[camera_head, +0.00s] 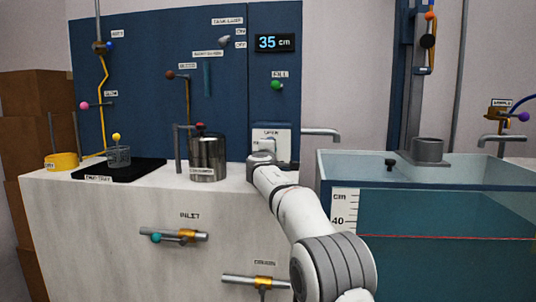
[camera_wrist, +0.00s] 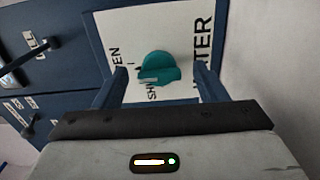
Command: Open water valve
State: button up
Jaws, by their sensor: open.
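The water valve is a teal knob (camera_wrist: 156,68) on a white panel (camera_wrist: 117,28) marked WATER, with OPEN and SHUT lettering, in the wrist view. The knob's pointer ridge lies near the SHUT lettering. My gripper (camera_wrist: 160,72) is open, with one dark finger on each side of the knob. I see gaps between fingers and knob, and cannot tell any contact. In the head view the panel (camera_head: 284,137) is on the blue wall board, above the counter. My gripper (camera_head: 263,157) is in front of it, and my arm hides the knob there.
A water tank (camera_head: 430,200) stands right of my arm, with a spout (camera_head: 320,132) above its left edge. A metal canister (camera_head: 208,157) stands on the counter (camera_head: 120,205) to the left. The inlet valve (camera_head: 173,236) and drain valve (camera_head: 255,282) project from the counter front.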

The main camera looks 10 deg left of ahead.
jog(key=s+b, duration=0.2)
jog(key=s, duration=0.5)
jog(key=shift+s+a, duration=0.15)
jog(key=shift+s, duration=0.15)
